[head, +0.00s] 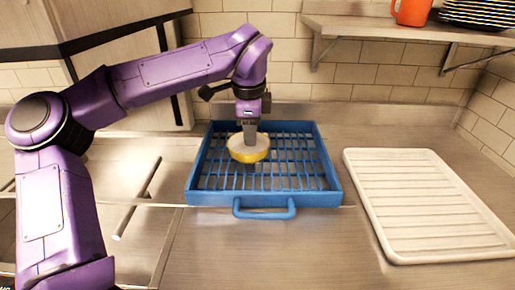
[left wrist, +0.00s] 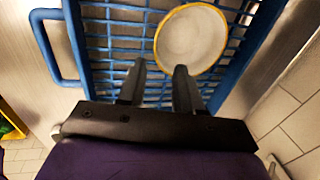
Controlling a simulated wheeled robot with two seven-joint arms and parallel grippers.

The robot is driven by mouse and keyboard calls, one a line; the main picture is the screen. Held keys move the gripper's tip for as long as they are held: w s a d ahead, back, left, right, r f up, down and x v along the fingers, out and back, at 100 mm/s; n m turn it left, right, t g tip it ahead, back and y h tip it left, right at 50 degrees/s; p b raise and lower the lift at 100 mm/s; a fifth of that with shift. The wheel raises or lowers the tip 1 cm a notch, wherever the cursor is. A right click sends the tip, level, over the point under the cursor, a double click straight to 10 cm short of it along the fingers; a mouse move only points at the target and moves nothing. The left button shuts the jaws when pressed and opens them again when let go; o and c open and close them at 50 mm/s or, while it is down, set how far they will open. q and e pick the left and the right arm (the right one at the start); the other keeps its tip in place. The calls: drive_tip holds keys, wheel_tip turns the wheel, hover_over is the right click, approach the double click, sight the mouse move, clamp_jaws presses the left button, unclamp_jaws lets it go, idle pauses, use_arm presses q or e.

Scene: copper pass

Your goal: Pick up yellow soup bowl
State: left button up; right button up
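The yellow soup bowl (head: 248,155), with a pale inside, sits upright at the blue rack in the head view. It shows as a pale round opening with a yellow rim in the left wrist view (left wrist: 192,36). My left gripper (head: 249,142) points down at the bowl, its tip overlapping the bowl's opening. In the left wrist view the two fingers of my left gripper (left wrist: 160,67) stand apart, with the near edge of the bowl at their tips. I cannot tell whether either finger touches it. My right gripper is out of view.
The blue wire rack (head: 190,178) has raised sides and a front handle (head: 264,213). A white ribbed drainboard (head: 425,205) lies to the right. A shelf (head: 400,28) above holds an orange mug (head: 412,12) and dark stacked plates (head: 478,14). The front counter is clear.

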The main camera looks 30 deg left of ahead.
sight(248, 155)
use_arm(q)
drive_tip(key=x, duration=0.5)
drive_tip(key=s+p+x, duration=0.1)
drive_tip(key=x, duration=0.2)
drive_tip(key=shift+a, duration=0.35)
drive_tip(key=shift+d, duration=0.1)
clamp_jaws()
drive_tip(key=shift+r, duration=0.1)
